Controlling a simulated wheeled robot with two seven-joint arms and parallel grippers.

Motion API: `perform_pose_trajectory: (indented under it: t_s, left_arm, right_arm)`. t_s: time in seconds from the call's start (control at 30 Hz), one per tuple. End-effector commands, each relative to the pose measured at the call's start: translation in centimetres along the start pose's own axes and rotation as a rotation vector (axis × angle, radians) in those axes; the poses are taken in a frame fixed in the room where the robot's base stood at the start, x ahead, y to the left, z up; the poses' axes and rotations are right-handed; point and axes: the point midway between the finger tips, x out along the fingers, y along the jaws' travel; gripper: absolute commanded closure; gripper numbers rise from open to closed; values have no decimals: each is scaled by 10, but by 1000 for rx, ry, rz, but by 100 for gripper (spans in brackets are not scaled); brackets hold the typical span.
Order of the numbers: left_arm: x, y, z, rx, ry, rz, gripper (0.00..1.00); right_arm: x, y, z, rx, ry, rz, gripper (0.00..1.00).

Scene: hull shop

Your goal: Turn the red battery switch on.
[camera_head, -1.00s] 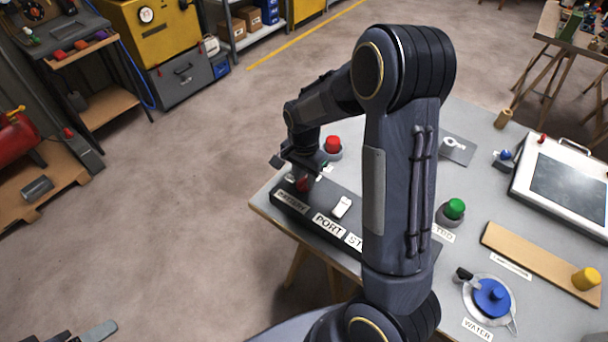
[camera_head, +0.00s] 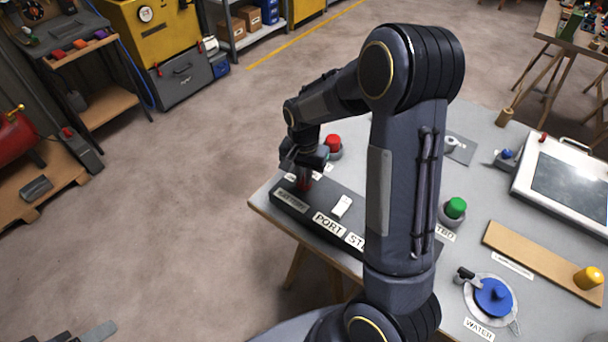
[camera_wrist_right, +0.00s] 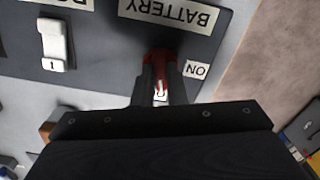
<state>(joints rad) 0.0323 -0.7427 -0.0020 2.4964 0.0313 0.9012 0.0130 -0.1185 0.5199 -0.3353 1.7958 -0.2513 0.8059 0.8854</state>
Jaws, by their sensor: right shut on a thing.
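The red battery switch (camera_wrist_right: 155,57) sits on a dark panel (camera_wrist_right: 100,72) beside the BATTERY label (camera_wrist_right: 170,12). An ON label (camera_wrist_right: 197,69) lies just to its right in the right wrist view. My right gripper (camera_wrist_right: 160,88) is shut on the red switch, with its dark fingers on either side of it. They hide much of the switch, so its exact angle is hard to tell. In the head view my right gripper (camera_head: 304,174) points down at the panel's far left end. My left gripper does not show.
A white rocker switch (camera_head: 342,206) sits on the same panel near the PORT label. A red button (camera_head: 333,142) stands just behind the gripper. A green button (camera_head: 456,207) and a blue valve (camera_head: 493,296) are farther right on the table. My right arm hides the panel's right part.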

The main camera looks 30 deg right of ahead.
Motion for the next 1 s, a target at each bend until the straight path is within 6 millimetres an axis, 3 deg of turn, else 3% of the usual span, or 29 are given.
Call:
perform_pose_trajectory:
  t_s: [1.0]
  left_arm:
    - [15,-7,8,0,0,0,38]
  right_arm:
    - [0,0,0,-956,2,-1,100]
